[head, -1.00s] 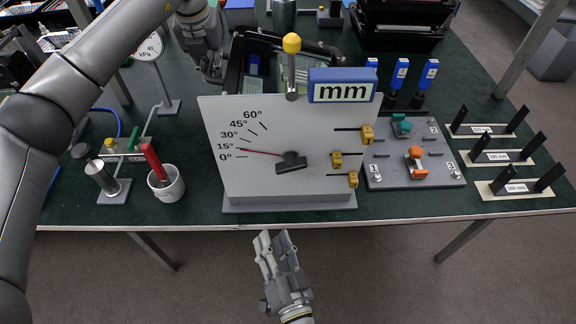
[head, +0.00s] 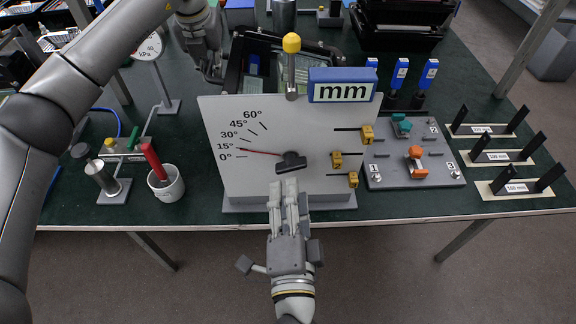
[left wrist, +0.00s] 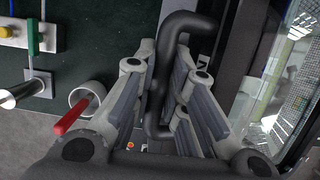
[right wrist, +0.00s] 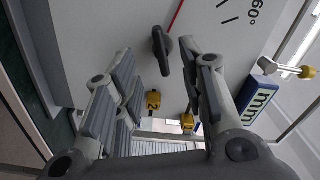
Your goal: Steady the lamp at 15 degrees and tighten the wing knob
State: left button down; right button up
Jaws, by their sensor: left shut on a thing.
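The lamp (head: 236,82) is a black-framed housing standing behind a grey scale panel (head: 225,115). My left gripper (head: 212,70) is shut on its black handle; the handle (left wrist: 160,95) runs between the fingers in the left wrist view, with the lamp's glass (left wrist: 284,95) to the right. The red pointer (head: 262,153) on the panel lies close to the 15-degree mark. The dark wing knob (head: 291,163) sits at the pointer's pivot. My right gripper (head: 283,187) is open below it; in the right wrist view the knob (right wrist: 161,50) shows between and beyond the parted fingers.
Yellow sliders (head: 353,180) sit on the panel's right side, and a yellow-topped post (head: 291,44) with an mm sign (head: 343,92) rises above. A grey plate with an orange knob (head: 416,163) stands right. A white cup (head: 168,184) with a red tool stands left.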

aim_at(288, 172)
jog(key=w, duration=0.7)
jog(key=shift+w, duration=0.1)
grip_shut()
